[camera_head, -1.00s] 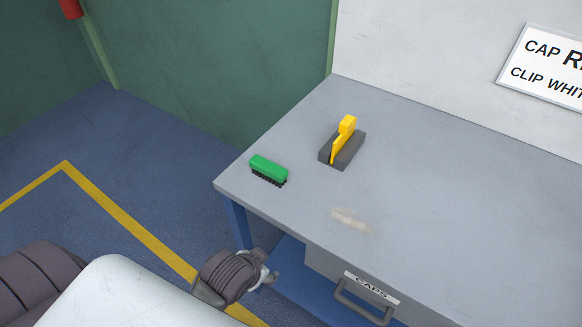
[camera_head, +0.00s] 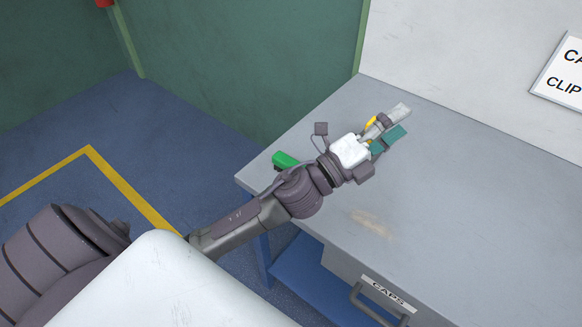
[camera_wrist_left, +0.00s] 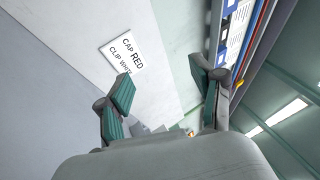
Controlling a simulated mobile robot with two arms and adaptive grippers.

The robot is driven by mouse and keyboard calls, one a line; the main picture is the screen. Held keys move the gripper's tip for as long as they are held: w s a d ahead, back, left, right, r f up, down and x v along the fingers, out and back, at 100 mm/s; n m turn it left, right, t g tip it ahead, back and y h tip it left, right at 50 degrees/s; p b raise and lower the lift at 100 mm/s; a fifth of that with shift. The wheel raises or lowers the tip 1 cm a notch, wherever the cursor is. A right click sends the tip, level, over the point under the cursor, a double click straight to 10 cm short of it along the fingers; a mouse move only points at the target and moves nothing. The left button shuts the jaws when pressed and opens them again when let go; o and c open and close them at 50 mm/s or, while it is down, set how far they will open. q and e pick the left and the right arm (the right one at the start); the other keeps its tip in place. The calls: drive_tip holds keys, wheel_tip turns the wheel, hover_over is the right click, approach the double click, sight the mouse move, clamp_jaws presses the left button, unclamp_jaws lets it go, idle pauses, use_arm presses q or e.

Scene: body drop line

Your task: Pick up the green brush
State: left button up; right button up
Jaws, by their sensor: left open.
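The green brush (camera_head: 283,160) lies near the left end of the grey workbench (camera_head: 455,190) in the head view. My left forearm and wrist cover part of it, and its bristles are mostly hidden. My left gripper (camera_head: 399,122) is open and empty above the bench, beyond the brush and to its right. In the left wrist view my left gripper (camera_wrist_left: 165,95) has its fingers spread apart with nothing between them. The brush does not show in that view. My right gripper is not in view.
A yellow-handled item (camera_head: 370,123) on the bench is mostly hidden behind my left gripper. A drawer labelled CAPS (camera_head: 388,290) sits under the bench front. A sign (camera_head: 562,75) is on the white wall behind. The bench's right part is clear.

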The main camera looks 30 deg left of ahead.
use_arm(q)
drive_tip(key=s+d+m+g+h, duration=0.2)
drive_tip(key=d+m+g+h, duration=0.7)
drive_tip(key=m, duration=0.7)
drive_tip(key=m+g+y, duration=1.1)
drive_tip(key=m+y, duration=0.2)
drive_tip(key=y, duration=0.7)
hover_over(291, 162)
wheel_tip(291, 162, down, 10)
drive_tip(key=f, duration=0.2)
drive_tip(key=f+p, duration=0.1)
drive_tip(key=f, duration=0.2)
drive_tip(key=f+p, duration=0.1)
drive_tip(key=f, duration=0.2)
drive_tip(key=shift+w+a, duration=0.15)
drive_tip(key=shift+a, duration=0.15)
drive_tip(key=f, duration=0.1)
drive_tip(key=f+p, duration=0.1)
drive_tip(key=f, duration=0.1)
drive_tip(key=f+p, duration=0.1)
drive_tip(key=shift+s+d+f, duration=0.2)
drive_tip(key=shift+d+f, duration=0.1)
drive_tip(key=shift+f, duration=0.65)
clamp_jaws()
